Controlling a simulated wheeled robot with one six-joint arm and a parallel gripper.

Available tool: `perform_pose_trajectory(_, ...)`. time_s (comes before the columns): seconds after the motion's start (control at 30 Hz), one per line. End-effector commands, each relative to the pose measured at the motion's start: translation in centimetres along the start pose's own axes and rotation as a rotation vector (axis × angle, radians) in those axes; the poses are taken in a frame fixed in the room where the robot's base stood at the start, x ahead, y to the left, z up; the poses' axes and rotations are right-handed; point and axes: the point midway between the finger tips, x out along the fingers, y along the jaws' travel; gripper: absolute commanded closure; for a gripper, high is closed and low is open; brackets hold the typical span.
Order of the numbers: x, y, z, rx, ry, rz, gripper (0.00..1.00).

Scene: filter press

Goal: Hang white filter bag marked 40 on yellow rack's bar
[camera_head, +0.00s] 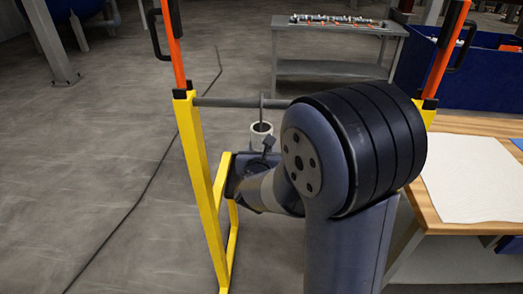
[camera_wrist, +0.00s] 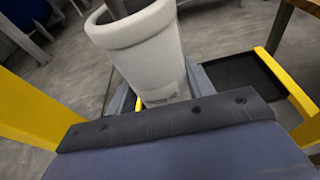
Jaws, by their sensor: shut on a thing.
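The white filter bag (camera_wrist: 143,50) is a tapered cylinder with a thick open rim. It stands roughly upright between the fingers of my gripper (camera_wrist: 155,90), which is shut on it. In the head view, the bag (camera_head: 260,135) is just below the grey bar (camera_head: 228,102) of the yellow rack (camera_head: 202,180). A thin grey hanger rises from its mouth to bar height and overlaps the bar. I cannot tell whether it touches or hooks over it. My arm hides the bar's right part. No number is readable on the bag.
Orange uprights with black handles (camera_head: 172,45) top both rack posts. A wooden table (camera_head: 465,125) with a white sheet (camera_head: 470,178) stands at right. A grey bench (camera_head: 335,68) with small parts and a blue bin (camera_head: 465,75) are behind.

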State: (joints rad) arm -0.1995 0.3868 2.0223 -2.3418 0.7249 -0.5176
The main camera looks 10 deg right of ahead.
Motion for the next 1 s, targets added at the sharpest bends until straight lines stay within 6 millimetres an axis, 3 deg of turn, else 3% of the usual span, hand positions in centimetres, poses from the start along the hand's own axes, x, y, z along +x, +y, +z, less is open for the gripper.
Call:
perform_pose_trajectory(0.07, 0.0, 0.0, 0.1, 0.0, -0.001, 0.0, 0.66)
perform_pose_trajectory(0.1, 0.0, 0.0, 0.1, 0.0, -0.001, 0.0, 0.48)
perform_pose_trajectory(0.4, 0.0, 0.0, 0.0, 0.0, 0.0, 0.0, 0.24)
perform_pose_trajectory(0.73, -0.6, 0.0, 0.0, 0.0, 0.0, 0.001, 0.24)
perform_pose_trajectory(1.0, -4.9, 0.1, 0.1, 0.0, -0.002, 0.004, 0.24)
